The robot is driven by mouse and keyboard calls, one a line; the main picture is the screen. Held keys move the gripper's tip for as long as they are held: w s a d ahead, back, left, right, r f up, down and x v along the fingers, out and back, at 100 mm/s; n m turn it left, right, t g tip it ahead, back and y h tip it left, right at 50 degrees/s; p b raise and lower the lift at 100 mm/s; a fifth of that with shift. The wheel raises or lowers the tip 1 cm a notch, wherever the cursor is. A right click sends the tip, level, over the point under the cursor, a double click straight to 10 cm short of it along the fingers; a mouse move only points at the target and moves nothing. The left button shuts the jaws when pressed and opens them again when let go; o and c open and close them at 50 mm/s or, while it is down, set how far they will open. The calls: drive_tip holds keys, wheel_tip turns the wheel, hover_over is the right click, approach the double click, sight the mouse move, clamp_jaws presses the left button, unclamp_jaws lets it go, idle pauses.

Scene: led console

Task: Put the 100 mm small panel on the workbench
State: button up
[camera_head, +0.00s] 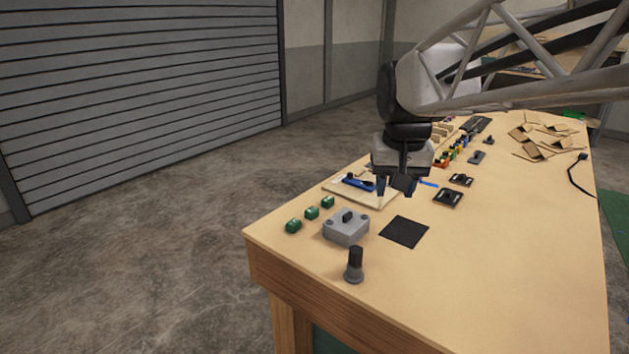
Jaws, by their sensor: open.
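My gripper (392,190) points down over the left part of the workbench (510,250). Its fingers are apart, with nothing seen between them. Behind and below it lies a pale board (345,191) with a blue tool on it, partly hidden by the gripper. Right of the gripper lie a small black panel with raised parts (448,199) and a smaller similar one (461,180), both flat on the bench. I cannot tell by size which is the 100 mm panel. A flat black square (404,232) lies bare in front of the gripper.
A grey box with a black knob (346,228), a dark upright knob (354,266) and green blocks (312,213) stand near the left edge. Cardboard pieces (540,140) and a black cable (575,180) lie at the far right. The bench's right front is clear.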

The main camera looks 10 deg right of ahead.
drive_tip(key=s+a+f+n, duration=0.1)
drive_tip(key=s+f, duration=0.4)
drive_tip(key=s, duration=0.4)
drive_tip(key=s+a+f, duration=0.1)
drive_tip(key=s+f, duration=0.5)
drive_tip(key=s, duration=0.3)
drive_tip(key=shift+s+n, duration=0.35)
drive_tip(key=shift+n, duration=0.05)
